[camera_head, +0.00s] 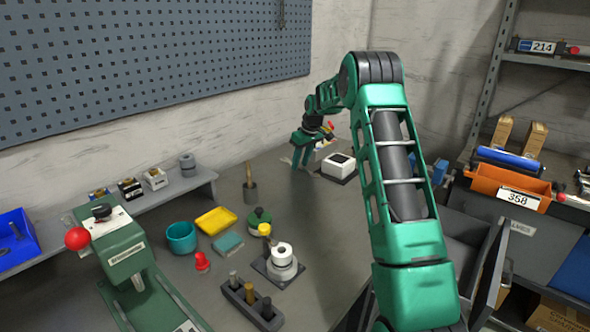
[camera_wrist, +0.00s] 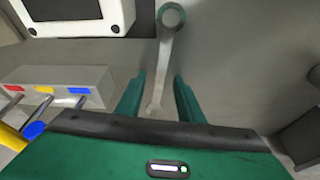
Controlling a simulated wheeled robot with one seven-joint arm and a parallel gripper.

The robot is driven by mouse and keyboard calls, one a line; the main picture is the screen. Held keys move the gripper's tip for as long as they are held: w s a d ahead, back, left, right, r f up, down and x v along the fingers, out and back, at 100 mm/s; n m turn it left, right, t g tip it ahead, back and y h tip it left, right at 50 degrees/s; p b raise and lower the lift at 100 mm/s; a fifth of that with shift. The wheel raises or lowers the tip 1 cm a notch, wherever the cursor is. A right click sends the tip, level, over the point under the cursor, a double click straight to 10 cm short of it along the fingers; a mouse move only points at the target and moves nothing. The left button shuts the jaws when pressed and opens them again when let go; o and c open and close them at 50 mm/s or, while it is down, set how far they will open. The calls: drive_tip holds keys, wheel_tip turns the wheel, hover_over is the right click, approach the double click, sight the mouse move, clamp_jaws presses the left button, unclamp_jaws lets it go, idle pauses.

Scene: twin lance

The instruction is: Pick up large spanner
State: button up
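The large spanner (camera_wrist: 165,60) is a grey metal spanner with a ring end at the top and an open end lower down. In the wrist view it lies lengthwise on the grey bench, its lower end between the two fingers. My gripper (camera_wrist: 160,90) is open, with one green finger on each side of the spanner and a gap to it on both sides. In the head view my gripper (camera_head: 303,150) is at the far end of the bench by the wall. I cannot make out the spanner there.
A white box with a dark top (camera_head: 338,165) stands right of my gripper; it also shows in the wrist view (camera_wrist: 75,12). A grey holder with red, yellow and blue marks (camera_wrist: 60,84) stands left of the fingers. Bench items, including a teal bowl (camera_head: 181,238), stand nearer.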

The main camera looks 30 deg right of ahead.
clamp_jaws()
